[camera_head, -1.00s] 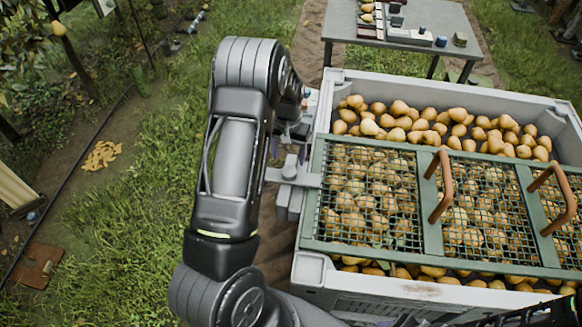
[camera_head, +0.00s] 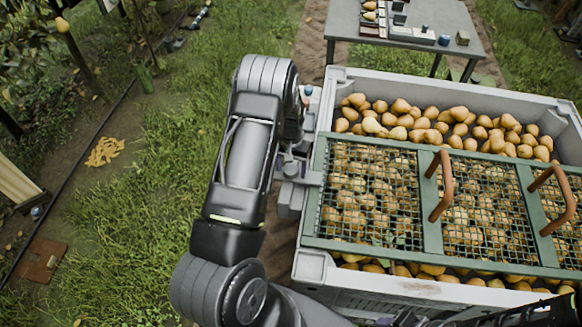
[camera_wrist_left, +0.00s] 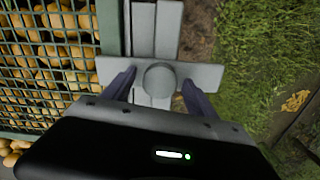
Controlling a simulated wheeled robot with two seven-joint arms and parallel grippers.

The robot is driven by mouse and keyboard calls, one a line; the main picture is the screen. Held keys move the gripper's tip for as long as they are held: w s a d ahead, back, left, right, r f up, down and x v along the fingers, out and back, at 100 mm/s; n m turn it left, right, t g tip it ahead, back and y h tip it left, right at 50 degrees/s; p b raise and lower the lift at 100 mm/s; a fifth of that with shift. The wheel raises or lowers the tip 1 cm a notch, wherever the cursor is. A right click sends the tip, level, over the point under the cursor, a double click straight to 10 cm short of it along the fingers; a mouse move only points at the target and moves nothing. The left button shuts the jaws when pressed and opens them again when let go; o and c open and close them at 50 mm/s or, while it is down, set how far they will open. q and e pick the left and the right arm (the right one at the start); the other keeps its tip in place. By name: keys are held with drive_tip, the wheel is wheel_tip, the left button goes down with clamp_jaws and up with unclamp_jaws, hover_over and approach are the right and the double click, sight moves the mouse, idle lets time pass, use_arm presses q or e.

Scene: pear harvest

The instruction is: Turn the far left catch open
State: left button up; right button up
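The catch (camera_wrist_left: 205,77) is a flat grey bar with a round hub at its middle, on a grey bracket at the left side of the crate. In the left wrist view the bar lies crosswise and its left end reaches the lid's green frame (camera_wrist_left: 110,28). The bar's crate-side end shows in the head view (camera_head: 313,178); my arm hides the rest. My left gripper (camera_wrist_left: 160,92) is open, with one dark finger on each side of the hub and visible gaps between. Whether the fingers touch the bar is unclear.
The mesh lid (camera_head: 432,205) with two brown handles lies across the grey crate (camera_head: 340,285), which is full of pears (camera_head: 420,123). A grey table (camera_head: 400,35) with small items stands beyond. Grass (camera_head: 120,210) lies open to the left.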

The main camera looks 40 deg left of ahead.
use_arm(q)
clamp_jaws()
idle(0.5)
